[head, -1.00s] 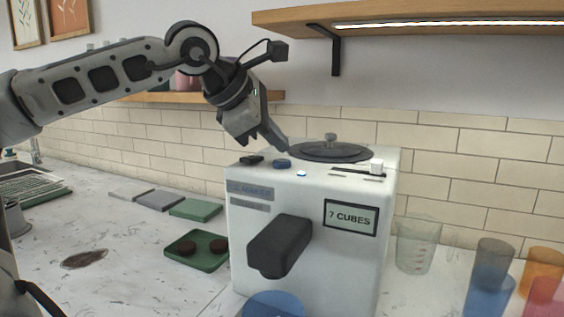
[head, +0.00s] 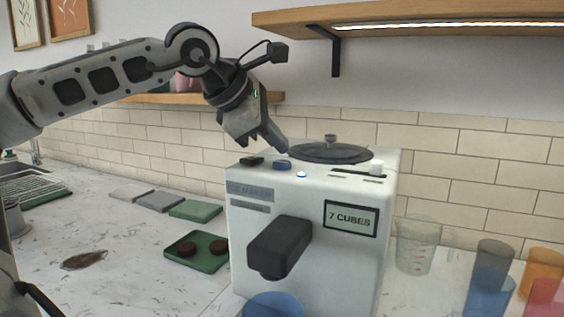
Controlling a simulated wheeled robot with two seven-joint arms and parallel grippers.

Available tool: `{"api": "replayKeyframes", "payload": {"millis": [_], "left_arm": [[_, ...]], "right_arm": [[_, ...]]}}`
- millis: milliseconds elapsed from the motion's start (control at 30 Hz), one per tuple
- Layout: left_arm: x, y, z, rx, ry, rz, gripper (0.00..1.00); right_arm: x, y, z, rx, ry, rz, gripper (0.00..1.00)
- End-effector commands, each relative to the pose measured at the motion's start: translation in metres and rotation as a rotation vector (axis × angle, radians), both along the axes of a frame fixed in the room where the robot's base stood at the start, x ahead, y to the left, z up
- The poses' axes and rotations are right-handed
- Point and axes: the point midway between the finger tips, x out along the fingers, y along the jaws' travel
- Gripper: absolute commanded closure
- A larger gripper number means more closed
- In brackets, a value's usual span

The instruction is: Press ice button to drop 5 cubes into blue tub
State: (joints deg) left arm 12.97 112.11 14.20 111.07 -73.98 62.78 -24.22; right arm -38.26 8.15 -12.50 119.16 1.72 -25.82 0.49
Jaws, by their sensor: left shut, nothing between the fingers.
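The white ice maker (head: 300,210) stands on the counter, and its display (head: 351,218) reads "7 CUBES". On its top are a blue button (head: 282,165), a black switch (head: 252,160) and a small lit light (head: 301,174). My left gripper (head: 284,150) is shut and empty, its tips just above or at the blue button; whether they touch it I cannot tell. The blue tub (head: 273,305) sits below the dark spout (head: 280,246), cut off by the bottom edge. Its contents are hidden. My right gripper is not in view.
A clear measuring jug (head: 418,246) and several coloured cups (head: 493,262) stand right of the machine. A green tray (head: 184,262) with two dark pucks lies to the left. A wooden shelf (head: 430,18) hangs above.

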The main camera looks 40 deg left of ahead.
Motion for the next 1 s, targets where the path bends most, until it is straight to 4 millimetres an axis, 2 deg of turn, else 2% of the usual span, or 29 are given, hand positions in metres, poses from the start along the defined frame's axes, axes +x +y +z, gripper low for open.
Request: {"api": "replayKeyframes", "payload": {"millis": [533,1000], "left_arm": [[0.0000,0.0000,-0.0002,0.000,0.000,0.000,1.00],[0.0000,0.0001,-0.0085,0.000,0.000,0.000,1.00]], "right_arm": [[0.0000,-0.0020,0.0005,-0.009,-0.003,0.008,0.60],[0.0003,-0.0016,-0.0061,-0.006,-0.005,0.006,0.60]]}}
